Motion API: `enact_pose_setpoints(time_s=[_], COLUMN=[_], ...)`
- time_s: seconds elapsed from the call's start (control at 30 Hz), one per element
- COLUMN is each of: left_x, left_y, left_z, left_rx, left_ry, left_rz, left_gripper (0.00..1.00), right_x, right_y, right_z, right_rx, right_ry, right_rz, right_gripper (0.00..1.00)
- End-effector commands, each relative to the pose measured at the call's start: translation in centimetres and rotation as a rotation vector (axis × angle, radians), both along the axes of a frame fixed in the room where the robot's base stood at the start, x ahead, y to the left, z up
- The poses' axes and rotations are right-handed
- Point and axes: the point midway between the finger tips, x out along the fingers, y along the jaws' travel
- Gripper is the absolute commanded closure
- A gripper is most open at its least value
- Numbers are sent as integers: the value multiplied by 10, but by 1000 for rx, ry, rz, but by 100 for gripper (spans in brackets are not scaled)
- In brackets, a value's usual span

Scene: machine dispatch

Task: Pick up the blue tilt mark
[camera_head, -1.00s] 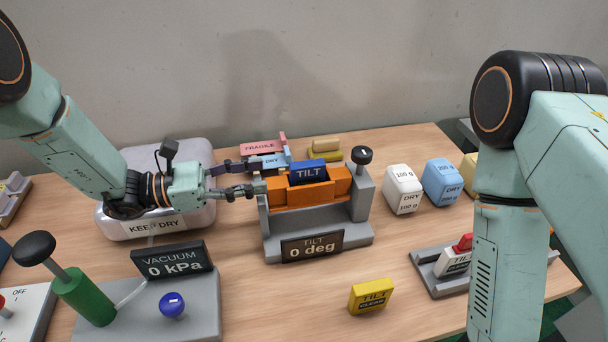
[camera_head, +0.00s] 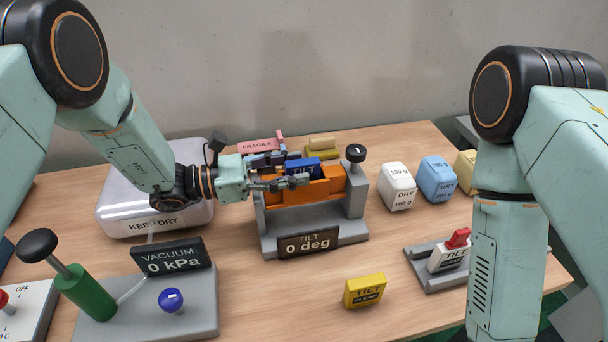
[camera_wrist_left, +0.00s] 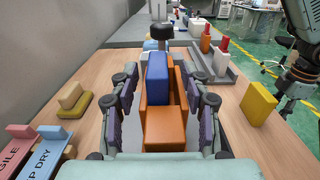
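The blue tilt mark (camera_head: 302,164) is a blue block in the orange cradle (camera_head: 318,189) of the grey tilt stand (camera_head: 343,228), whose display reads 0 deg. In the left wrist view the blue block (camera_wrist_left: 158,82) stands between my left gripper's fingers. My left gripper (camera_head: 300,172) is open, one finger on each side of the block, with gaps showing to it. In the head view the near finger hides part of the block's front and its label. A dark part of my right arm, seemingly its gripper (camera_wrist_left: 290,92), shows at the right of the left wrist view, finger state unclear.
A black knob (camera_head: 356,153) rises at the stand's right end. Pink FRAGILE (camera_head: 257,146) and yellow (camera_head: 322,146) blocks lie behind. White (camera_head: 397,187) and blue (camera_head: 437,179) weights stand right. A yellow TILT block (camera_head: 364,291) lies in front, with bare table around it.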

Motion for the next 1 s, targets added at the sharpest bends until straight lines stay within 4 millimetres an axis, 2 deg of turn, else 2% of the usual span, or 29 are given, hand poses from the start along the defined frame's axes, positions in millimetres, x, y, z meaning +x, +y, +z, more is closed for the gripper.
enact_pose_setpoints(time_s=[0.07,0.53,1.0], left_x=[0,0,1], left_y=[0,0,2], left_z=[0,0,4], left_rx=[0,0,0], left_ry=[0,-1,-1], left_rz=[1,1,2], left_gripper=[60,100,100], right_x=[0,0,0], right_y=[0,0,0], right_z=[0,0,2], right_rx=[0,0,0], right_ry=[0,0,0], right_rz=[0,0,0], right_gripper=[60,60,60])
